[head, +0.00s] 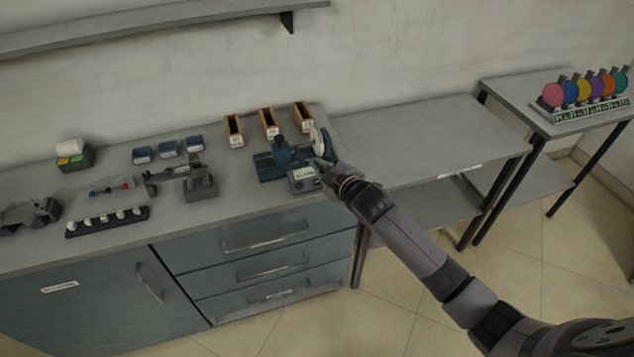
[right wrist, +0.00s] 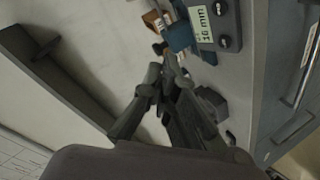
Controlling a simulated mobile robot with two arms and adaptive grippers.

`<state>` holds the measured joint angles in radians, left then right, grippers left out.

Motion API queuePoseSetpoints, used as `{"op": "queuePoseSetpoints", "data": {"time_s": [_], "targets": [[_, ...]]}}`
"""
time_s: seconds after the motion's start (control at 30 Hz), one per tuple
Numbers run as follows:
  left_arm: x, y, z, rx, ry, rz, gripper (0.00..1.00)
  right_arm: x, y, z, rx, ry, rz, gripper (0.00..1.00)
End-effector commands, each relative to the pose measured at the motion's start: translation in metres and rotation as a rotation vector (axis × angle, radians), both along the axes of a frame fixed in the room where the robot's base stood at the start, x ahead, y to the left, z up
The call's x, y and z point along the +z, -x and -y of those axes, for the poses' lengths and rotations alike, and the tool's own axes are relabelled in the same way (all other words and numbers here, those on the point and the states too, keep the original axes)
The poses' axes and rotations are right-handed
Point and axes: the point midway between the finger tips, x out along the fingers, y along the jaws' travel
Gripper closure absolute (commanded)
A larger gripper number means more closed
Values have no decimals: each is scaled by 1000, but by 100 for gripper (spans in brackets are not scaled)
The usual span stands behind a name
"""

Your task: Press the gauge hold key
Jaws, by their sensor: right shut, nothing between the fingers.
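The gauge (head: 303,179) is a small grey box with a pale display near the right end of the bench, in front of a blue device (head: 281,155). In the right wrist view the gauge (right wrist: 229,22) shows a lit display reading about "10 mm" and two dark round keys (right wrist: 225,42). I cannot tell which is the hold key. My right gripper (head: 322,166) is just beside and above the gauge's right side. It also shows in the right wrist view (right wrist: 165,52), its fingers shut and empty, apart from the keys in that picture. My left gripper is not in view.
A white disc (head: 317,142) stands close behind my right gripper. Wooden bins (head: 269,124) line the bench's back. Blue boxes (head: 168,149), a grey instrument (head: 199,184) and a dark rack of white knobs (head: 107,222) lie left. The right table (head: 430,140) is bare.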

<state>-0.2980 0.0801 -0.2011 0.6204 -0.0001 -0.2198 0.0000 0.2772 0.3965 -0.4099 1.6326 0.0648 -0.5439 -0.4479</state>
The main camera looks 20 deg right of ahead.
Motion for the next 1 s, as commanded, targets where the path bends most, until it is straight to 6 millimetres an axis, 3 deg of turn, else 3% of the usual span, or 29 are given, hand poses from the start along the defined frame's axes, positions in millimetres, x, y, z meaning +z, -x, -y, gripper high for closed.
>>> {"op": "queuePoseSetpoints", "data": {"time_s": [0.5, 0.73, 1.0], "targets": [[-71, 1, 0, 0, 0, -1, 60, -60, -25, -2, 1, 0, 1, 100], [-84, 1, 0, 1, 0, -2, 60, -76, -34, -2, 0, -1, 0, 100], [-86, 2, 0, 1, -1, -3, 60, -79, -37, -2, 0, -1, 0, 100]]}}
